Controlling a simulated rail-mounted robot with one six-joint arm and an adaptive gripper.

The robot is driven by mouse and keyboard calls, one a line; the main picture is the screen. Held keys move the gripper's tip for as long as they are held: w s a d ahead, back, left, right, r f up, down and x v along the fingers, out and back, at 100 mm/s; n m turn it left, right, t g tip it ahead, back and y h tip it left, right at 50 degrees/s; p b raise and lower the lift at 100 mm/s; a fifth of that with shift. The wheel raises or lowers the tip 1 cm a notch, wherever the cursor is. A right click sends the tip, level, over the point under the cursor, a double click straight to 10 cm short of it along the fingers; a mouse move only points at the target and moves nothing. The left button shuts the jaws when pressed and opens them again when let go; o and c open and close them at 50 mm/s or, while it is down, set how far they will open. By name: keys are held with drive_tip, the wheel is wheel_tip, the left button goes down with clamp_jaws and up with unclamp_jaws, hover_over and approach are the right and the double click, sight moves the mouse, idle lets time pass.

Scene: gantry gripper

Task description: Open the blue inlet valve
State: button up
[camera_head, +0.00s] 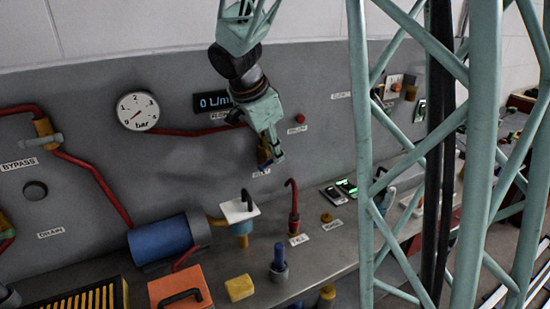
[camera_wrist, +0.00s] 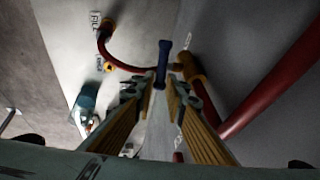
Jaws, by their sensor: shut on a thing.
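The blue inlet valve handle (camera_wrist: 163,58) stands between my fingertips in the wrist view, its blue end reaching out beyond them. A brass-coloured valve body (camera_wrist: 188,68) sits just right of it, joined to red pipe. My gripper (camera_head: 269,153) is at the grey wall panel, above a small white label too small to read with certainty. In the wrist view my gripper (camera_wrist: 163,84) has its fingers close on both sides of the handle, shut on it. In the head view my fingers hide most of the valve. The flow display (camera_head: 212,102) reads 0 L/min.
A round bar gauge (camera_head: 138,111) is on the panel to the left. Below it, the bench holds a blue cylinder (camera_head: 160,239), an orange box (camera_head: 180,288), a yellow block (camera_head: 240,288) and a red hooked pipe (camera_head: 293,207). Red pipe (camera_wrist: 275,95) runs close right of my fingers.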

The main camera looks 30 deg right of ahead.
sight(262, 167)
drive_tip(key=shift+a+h+b, duration=0.4)
drive_tip(key=shift+h+b, duration=0.8)
drive_tip(key=shift+b, duration=0.75)
drive_tip(key=shift+w+a+r+n+h+b, duration=0.15)
drive_tip(key=shift+a+h+b, duration=0.15)
drive_tip(key=shift+h, duration=0.5)
drive_tip(key=shift+a+n+h+b, duration=0.15)
drive_tip(key=shift+a+h, duration=0.15)
drive_tip(key=shift+h, duration=0.5)
drive_tip(key=shift+a+f+n+h, duration=0.15)
drive_tip(key=shift+a+h, duration=0.15)
drive_tip(key=shift+h, duration=0.75)
drive_tip(key=shift+a+f+n+h, duration=0.15)
drive_tip(key=shift+a+h, duration=0.15)
drive_tip(key=shift+h, duration=0.75)
drive_tip(key=shift+a+f+h, duration=0.1)
drive_tip(key=shift+a+h, duration=0.1)
drive_tip(key=shift+h, duration=0.5)
drive_tip(key=shift+a+f+h, duration=0.1)
drive_tip(key=shift+a+h, duration=0.05)
drive_tip(key=shift+h, duration=0.55)
drive_tip(key=shift+a+n+h, duration=0.1)
drive_tip(key=shift+n+h, duration=0.2)
drive_tip(key=shift+h, duration=0.1)
drive_tip(key=o, duration=0.7)
drive_tip(key=shift+a, duration=0.1)
drive_tip(key=s+a, duration=0.1)
drive_tip(key=a, duration=1)
drive_tip(key=shift+s+a+f, duration=0.15)
drive_tip(key=shift+a, duration=0.2)
